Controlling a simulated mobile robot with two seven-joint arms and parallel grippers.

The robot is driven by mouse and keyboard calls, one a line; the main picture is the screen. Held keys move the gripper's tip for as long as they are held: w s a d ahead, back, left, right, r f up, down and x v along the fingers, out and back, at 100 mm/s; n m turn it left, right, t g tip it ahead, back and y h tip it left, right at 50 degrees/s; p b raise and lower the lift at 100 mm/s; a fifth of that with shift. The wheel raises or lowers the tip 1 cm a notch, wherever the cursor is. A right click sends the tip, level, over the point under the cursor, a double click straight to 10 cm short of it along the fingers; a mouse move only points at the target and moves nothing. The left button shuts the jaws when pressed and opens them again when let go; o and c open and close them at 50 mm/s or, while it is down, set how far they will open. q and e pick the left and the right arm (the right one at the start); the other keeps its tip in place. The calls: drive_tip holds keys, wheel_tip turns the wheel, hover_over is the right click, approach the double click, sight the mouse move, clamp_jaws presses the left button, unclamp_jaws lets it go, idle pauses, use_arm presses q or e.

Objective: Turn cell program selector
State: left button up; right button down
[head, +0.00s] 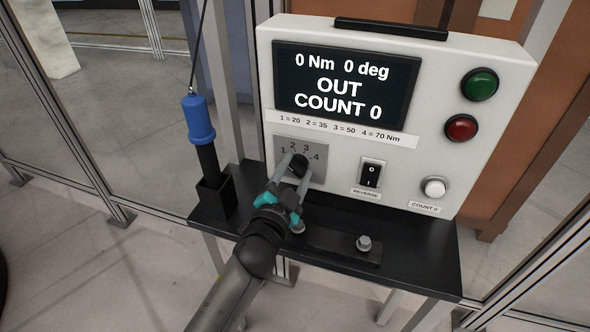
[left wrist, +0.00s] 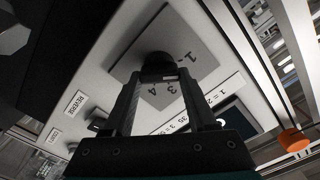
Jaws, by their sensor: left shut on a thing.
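The cell program selector is a black knob (head: 299,164) on a grey plate (head: 318,174) marked 1 to 4, low on the left of the white control box's front. The knob also shows in the left wrist view (left wrist: 157,61). My left gripper (head: 294,171) reaches it from the front and is shut on the knob, one finger on each side. Which number the knob points to cannot be told, since the fingers cover part of it. The display (head: 345,85) reads 0 Nm, 0 deg, OUT, COUNT 0. My right gripper is not in view.
Right of the selector are a black reverse rocker switch (head: 371,173) and a white count button (head: 434,188). Green (head: 479,84) and red (head: 461,127) buttons sit higher. A blue-handled tool (head: 198,121) stands in a holder at left. A black shelf (head: 420,250) juts out below.

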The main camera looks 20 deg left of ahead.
use_arm(q)
drive_tip(key=m, duration=0.5)
drive_tip(key=shift+d+f+m, duration=0.1)
drive_tip(key=shift+f+m, duration=0.05)
drive_tip(key=shift+m, duration=0.15)
idle(0.4)
drive_tip(key=o, duration=1.4)
drive_tip(key=shift+c, duration=0.2)
drive_tip(key=shift+s, duration=0.15)
drive_tip(key=s, duration=1.5)
drive_tip(key=shift+a+b, duration=0.25)
drive_tip(key=shift+b, duration=0.1)
